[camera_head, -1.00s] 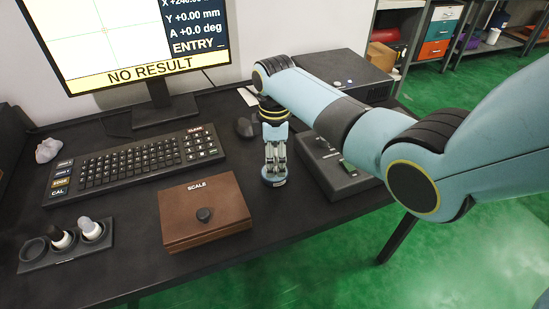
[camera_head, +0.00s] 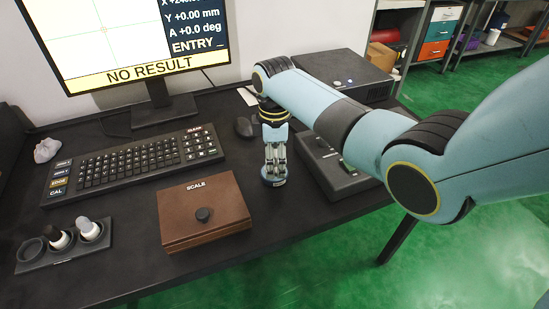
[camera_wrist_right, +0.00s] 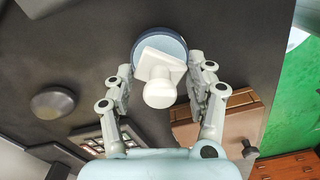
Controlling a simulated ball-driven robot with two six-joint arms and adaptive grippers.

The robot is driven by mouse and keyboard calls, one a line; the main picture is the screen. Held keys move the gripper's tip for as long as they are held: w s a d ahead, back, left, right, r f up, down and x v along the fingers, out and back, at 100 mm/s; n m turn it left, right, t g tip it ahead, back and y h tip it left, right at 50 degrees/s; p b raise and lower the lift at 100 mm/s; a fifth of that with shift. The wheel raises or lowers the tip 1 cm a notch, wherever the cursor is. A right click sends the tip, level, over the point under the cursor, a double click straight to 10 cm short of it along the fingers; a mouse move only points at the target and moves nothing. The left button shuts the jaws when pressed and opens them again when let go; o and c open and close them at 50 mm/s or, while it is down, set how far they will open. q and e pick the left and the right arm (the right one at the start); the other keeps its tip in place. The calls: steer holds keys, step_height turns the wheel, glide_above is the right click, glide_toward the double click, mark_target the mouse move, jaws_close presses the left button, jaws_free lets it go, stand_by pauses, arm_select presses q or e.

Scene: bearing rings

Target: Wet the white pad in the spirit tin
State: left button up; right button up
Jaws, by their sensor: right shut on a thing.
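My right gripper (camera_head: 274,166) points straight down over the desk, right of the brown SCALE case. In the right wrist view the gripper (camera_wrist_right: 160,88) is shut on the round knob of the white pad (camera_wrist_right: 150,62). The pad has a square white plate beyond the knob. The spirit tin (camera_head: 273,183) is small, round and blue, directly below the fingers. In the wrist view its blue-grey rim (camera_wrist_right: 146,36) shows around the far side of the pad. The pad is over or in the tin; I cannot tell whether it touches the inside. My left gripper is not in view.
The brown case (camera_head: 203,235) lies left of the tin. A black control box (camera_head: 337,180) stands close on the right. The mouse (camera_head: 243,127) and keyboard (camera_head: 135,165) are behind and left. A black holder (camera_head: 62,259) with two small bottles stands at the front left.

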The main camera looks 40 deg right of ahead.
mark_target(275, 153)
steer(key=shift+f, duration=0.4)
steer(key=shift+f, duration=0.1)
stand_by(1.7)
steer(key=shift+s, duration=0.1)
step_height(275, 153, up, 7)
steer(key=p, duration=0.8)
stand_by(0.4)
